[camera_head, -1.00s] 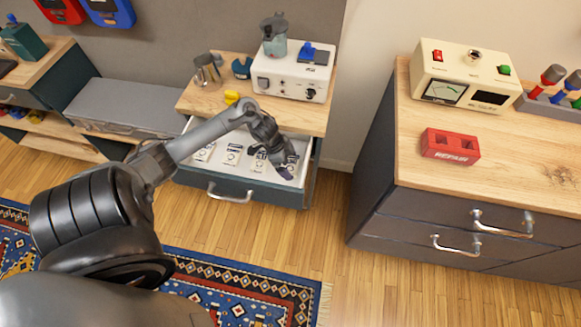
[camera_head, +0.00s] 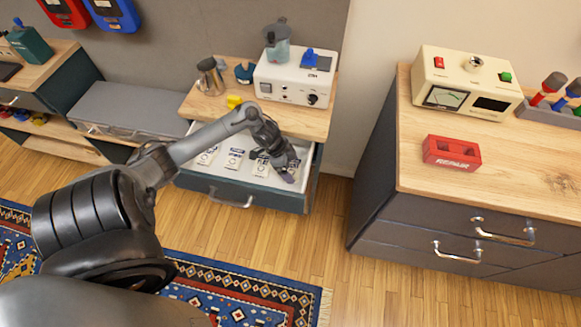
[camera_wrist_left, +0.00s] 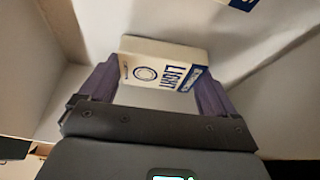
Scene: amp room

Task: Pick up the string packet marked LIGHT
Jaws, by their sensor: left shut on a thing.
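The string packet marked LIGHT (camera_wrist_left: 160,66) is a small white packet with blue print, seen in the left wrist view. My left gripper (camera_wrist_left: 158,85) is shut on it, with one purple finger at each side. In the head view my left gripper (camera_head: 287,168) is at the right end of the open drawer (camera_head: 232,192), low over its white inside. The gripper hides most of the held packet there. I cannot tell whether the packet touches the drawer floor. My right gripper is in neither view.
Several similar white packets (camera_head: 234,159) lie in the drawer to the left. The drawer walls are close around the gripper. Above the drawer, the wooden top (camera_head: 205,104) holds a white amp box (camera_head: 294,80) and a metal jug (camera_head: 210,76). A red REPAIR block (camera_head: 451,153) sits on the right cabinet.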

